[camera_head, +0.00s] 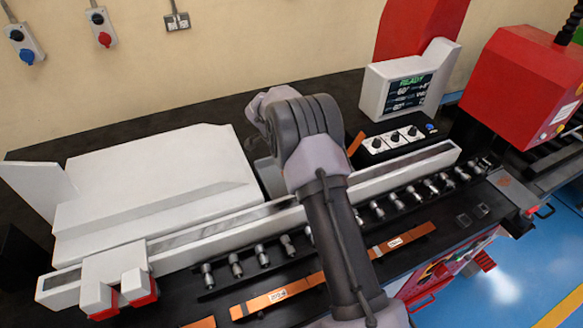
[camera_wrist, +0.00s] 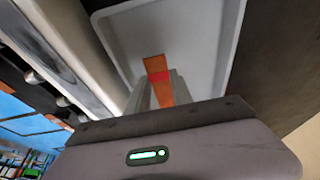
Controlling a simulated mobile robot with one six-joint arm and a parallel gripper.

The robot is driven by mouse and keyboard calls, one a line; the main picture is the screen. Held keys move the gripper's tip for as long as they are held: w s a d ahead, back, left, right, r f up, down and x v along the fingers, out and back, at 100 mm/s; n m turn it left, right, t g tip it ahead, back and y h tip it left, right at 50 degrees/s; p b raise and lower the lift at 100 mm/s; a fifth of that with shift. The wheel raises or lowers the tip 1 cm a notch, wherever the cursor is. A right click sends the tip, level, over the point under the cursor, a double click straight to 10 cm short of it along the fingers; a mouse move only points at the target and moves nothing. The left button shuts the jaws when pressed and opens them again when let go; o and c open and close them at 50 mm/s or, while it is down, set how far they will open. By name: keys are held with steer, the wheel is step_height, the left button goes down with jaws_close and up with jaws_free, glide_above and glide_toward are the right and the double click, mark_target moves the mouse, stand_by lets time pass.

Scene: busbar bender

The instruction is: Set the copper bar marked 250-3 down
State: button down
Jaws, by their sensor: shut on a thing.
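My gripper (camera_wrist: 160,88) is shut on a copper bar (camera_wrist: 155,66) in the wrist view. The bar shows a red band near the jaws, and its end sticks out past them. No number on it can be read. A pale grey, raised-edge surface like a tray (camera_wrist: 205,32) lies beyond the bar; I cannot tell whether they touch. In the head view my arm hides the jaws. A short copper piece (camera_head: 356,143), likely the end of the held bar, shows right of my arm by the control panel.
A long pale rail (camera_head: 395,172) crosses the bench. A display reading READY (camera_head: 408,92) stands behind. A red machine (camera_head: 520,85) is at right.

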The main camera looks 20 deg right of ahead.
steer(key=c, duration=1.1)
jaws_free()
steer(key=p+v, duration=0.3)
steer(key=v, duration=1)
steer(key=s+a+r+n+t+y, duration=0.1)
steer(key=s+a+r+n, duration=0.1)
steer(key=s+r, duration=0.4)
steer(key=s+a+r+n+t+y, duration=0.1)
steer(key=s+a+r+n, duration=0.2)
steer(key=r, duration=0.5)
steer(key=s+a+r+n+t+y, duration=0.1)
steer(key=s+a+r+n, duration=0.1)
steer(key=s, duration=0.5)
steer(key=s+a+r+n+t+y, duration=0.1)
steer(key=s+a+r+n, duration=0.15)
steer(key=s, duration=0.35)
steer(key=s+a+f+n, duration=0.1)
steer(key=s, duration=0.3)
steer(key=s+a+n+t+y, duration=0.1)
steer(key=s+a, duration=0.1)
steer(key=s, duration=0.3)
steer(key=s+a+f+n, duration=0.1)
steer(key=s+n, duration=0.1)
steer(key=s, duration=0.3)
steer(key=shift+a+f+t+y, duration=0.15)
steer(key=shift+f+t+y, duration=0.15)
steer(key=shift+f+t, duration=0.1)
